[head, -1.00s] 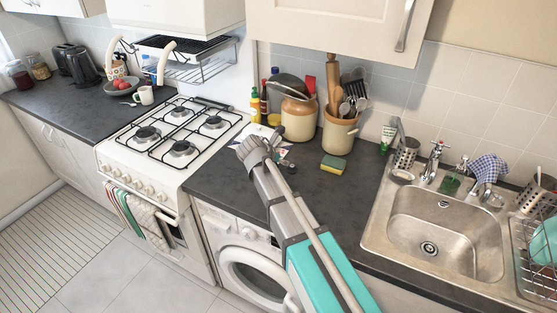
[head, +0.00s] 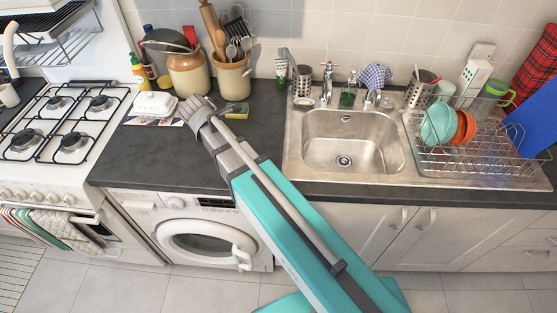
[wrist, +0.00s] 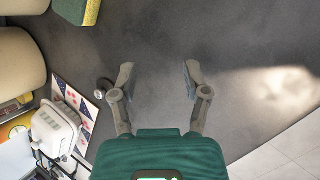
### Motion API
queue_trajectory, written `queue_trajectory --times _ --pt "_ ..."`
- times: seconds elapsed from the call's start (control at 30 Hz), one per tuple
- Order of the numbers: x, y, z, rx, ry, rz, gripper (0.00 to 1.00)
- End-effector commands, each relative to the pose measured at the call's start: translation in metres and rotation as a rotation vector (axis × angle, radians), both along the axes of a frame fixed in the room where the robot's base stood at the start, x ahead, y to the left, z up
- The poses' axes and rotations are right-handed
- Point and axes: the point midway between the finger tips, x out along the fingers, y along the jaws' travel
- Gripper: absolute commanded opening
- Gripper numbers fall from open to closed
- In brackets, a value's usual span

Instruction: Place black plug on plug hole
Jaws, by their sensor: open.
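In the wrist view, my gripper (wrist: 158,76) is open and empty above the dark worktop. A small dark round thing (wrist: 104,87), likely the black plug, lies on the worktop just left of the left finger. In the head view, my gripper (head: 195,106) is over the worktop left of the sink, and I cannot make out the plug there. The plug hole (head: 343,160) shows uncovered in the floor of the steel sink (head: 320,140), right of my gripper.
A white butter dish (head: 155,103) on patterned paper (head: 140,121) stands left of my gripper. A yellow-green sponge (head: 236,109), jars and a utensil pot (head: 233,78) are behind. A loaded dish rack (head: 470,150) stands right of the sink. Worktop (head: 165,165) in front is clear.

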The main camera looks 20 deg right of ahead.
Motion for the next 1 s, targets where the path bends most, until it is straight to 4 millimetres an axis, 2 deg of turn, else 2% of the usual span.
queue_trajectory --times 0.03,0.1,0.5,0.8,1.0 --pt "-0.011 -0.016 -0.003 0.046 -0.002 -0.091 0.6" --pt "-0.023 -0.033 -0.006 0.114 -0.006 -0.225 0.6" --pt "-0.096 -0.11 -0.022 0.433 -0.015 -1.009 0.6" --pt "-0.144 -0.143 -0.025 0.569 -0.003 -1.52 0.6" --pt "-0.155 -0.146 -0.025 0.596 0.003 -1.658 0.6"
